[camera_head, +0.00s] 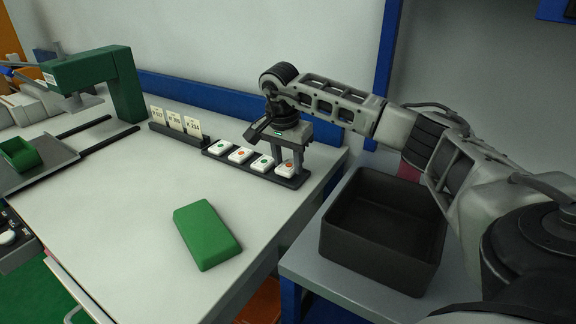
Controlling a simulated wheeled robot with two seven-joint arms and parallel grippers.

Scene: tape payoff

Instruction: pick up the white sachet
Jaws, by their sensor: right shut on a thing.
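Several small white pieces lie in a row on a dark rack (216,152) near the back of the table, with green or orange marks. The rightmost white piece (286,171), which I take for the white sachet, has an orange mark and sits at the rack's right end. My right gripper (290,160) points down over it and is shut on it, the fingers at its upper edges. I cannot tell whether it is clear of the rack. My left gripper is not in view.
A green block (207,235) lies mid-table. An empty dark bin (382,254) stands on a lower surface at right, below my right arm. Upright cards (175,121) stand left of the rack. A green press-like machine (112,77) stands at back left. The table's front is clear.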

